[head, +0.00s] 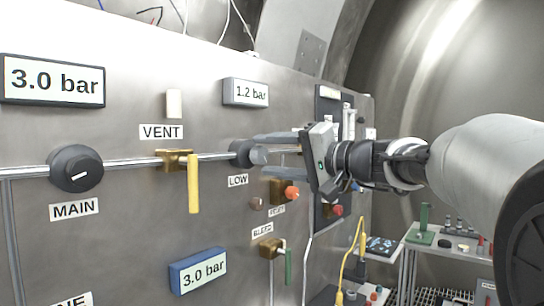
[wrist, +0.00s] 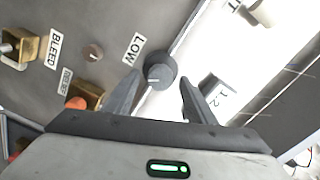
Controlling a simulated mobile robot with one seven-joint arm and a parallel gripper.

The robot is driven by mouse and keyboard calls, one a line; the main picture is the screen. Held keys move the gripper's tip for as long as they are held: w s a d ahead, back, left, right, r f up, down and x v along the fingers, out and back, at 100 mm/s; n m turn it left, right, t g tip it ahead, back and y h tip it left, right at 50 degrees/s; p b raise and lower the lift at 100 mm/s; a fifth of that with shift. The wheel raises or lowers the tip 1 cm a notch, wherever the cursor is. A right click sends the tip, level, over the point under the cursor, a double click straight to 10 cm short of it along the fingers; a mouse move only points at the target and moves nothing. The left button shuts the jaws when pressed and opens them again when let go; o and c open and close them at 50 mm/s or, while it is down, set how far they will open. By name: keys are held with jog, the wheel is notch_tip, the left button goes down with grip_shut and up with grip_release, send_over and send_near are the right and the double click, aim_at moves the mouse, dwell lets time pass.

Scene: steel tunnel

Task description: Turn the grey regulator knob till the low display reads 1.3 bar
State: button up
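The grey regulator knob (head: 240,153) sits on the steel panel above the LOW label (head: 238,181). The low display (head: 246,92) above it reads 1.2 bar. My gripper (head: 259,148) points at the panel, with its fingers at the knob and partly covering it. In the wrist view, the round dark knob (wrist: 160,71) with a white pointer line lies between the tips of my open gripper (wrist: 161,77). A gap shows on each side of it, so the fingers look apart from it. The low display (wrist: 219,95) is partly hidden by the right finger there.
The MAIN knob (head: 76,168) and yellow VENT lever (head: 194,184) are to the left. Below my gripper are a red-orange knob (head: 291,193) and the green BLEED lever (head: 288,266). Other displays read 3.0 bar. A bench (head: 450,246) with small items stands at the right.

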jog(key=v, duration=1.7)
jog(key=shift+s+d+f, duration=0.1)
jog(key=shift+s+d, duration=0.05)
jog(key=s+a+f+g+h, duration=0.25)
jog(key=s+f, duration=0.25)
jog(key=f, duration=0.3)
jog(key=s+a+f+g+h, duration=0.2)
jog(key=s+a+f, duration=0.2)
jog(key=f, duration=0.4)
jog(key=s+d+f+n+h, duration=0.2)
jog(key=s+d+f+h, duration=0.25)
jog(key=f, duration=0.35)
jog(key=s+d+f+n+h, duration=0.1)
jog(key=s+d+f+h, duration=0.2)
jog(key=s+f+h, duration=0.4)
notch_tip(320, 180, up, 21)
jog(key=w+y+p, duration=0.1)
jog(key=p, duration=2.1)
jog(key=shift+f+g+y, duration=0.25)
jog(key=shift+g+y, duration=0.15)
jog(key=shift+g, duration=0.05)
